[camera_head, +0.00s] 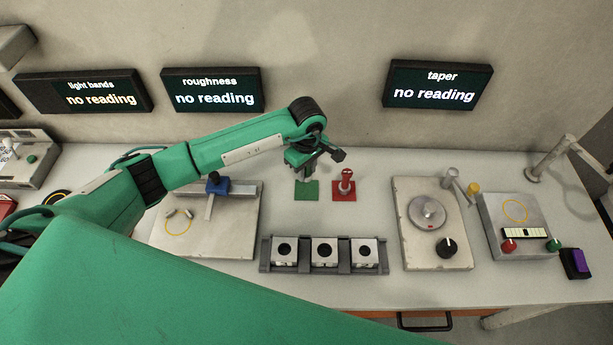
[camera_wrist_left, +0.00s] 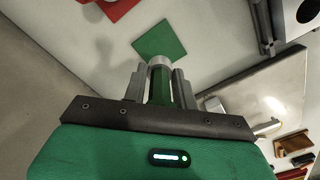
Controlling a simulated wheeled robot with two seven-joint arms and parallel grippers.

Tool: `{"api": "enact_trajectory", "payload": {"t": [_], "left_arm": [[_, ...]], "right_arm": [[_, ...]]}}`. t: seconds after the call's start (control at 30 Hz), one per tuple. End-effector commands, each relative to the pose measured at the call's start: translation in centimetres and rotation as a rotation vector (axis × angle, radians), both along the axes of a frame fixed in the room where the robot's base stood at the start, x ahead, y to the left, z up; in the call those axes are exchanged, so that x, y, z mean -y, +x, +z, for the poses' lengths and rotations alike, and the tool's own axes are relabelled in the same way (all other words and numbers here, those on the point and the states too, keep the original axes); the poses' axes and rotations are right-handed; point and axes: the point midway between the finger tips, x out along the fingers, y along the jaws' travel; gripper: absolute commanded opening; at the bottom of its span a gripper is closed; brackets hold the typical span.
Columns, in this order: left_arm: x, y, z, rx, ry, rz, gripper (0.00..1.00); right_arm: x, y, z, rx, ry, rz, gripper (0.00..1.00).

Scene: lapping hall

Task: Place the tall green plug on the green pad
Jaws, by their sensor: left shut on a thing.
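My left gripper (camera_wrist_left: 160,88) is shut on the tall green plug (camera_wrist_left: 159,72), which has a pale metal end pointing away from the wrist. The green pad (camera_wrist_left: 160,41) lies flat on the bench just beyond that end in the wrist view. In the head view the left gripper (camera_head: 306,166) hangs over the green pad (camera_head: 306,191), near its back edge. I cannot tell whether the plug touches the pad. The plug is mostly hidden by the gripper in the head view. My right gripper is not in view.
A red pad (camera_head: 338,195) with a red plug (camera_head: 346,181) stands just right of the green pad. A rack of metal blocks (camera_head: 324,268) is in front. A plate with a blue-handled tool (camera_head: 217,185) lies to the left, and a dial instrument (camera_head: 428,212) to the right.

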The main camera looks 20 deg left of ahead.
Motion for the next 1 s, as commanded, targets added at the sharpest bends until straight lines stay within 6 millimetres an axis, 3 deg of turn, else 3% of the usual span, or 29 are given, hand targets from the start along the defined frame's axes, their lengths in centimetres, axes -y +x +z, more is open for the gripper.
{"api": "enact_trajectory", "payload": {"t": [0.47,0.87,0.9,1.0], "left_arm": [[0.0,0.0,-5.4,0.0,-0.001,0.0,0.0],[0.0,0.1,-6.1,0.002,0.0,-0.001,0.0],[0.0,0.1,-6.1,0.001,0.0,-0.001,0.3],[0.0,0.0,-6.0,0.001,0.0,-0.001,0.5]], "right_arm": [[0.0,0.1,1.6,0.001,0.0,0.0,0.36],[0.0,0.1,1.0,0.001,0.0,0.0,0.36],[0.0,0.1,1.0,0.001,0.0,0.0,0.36],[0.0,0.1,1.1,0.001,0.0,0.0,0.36]]}}
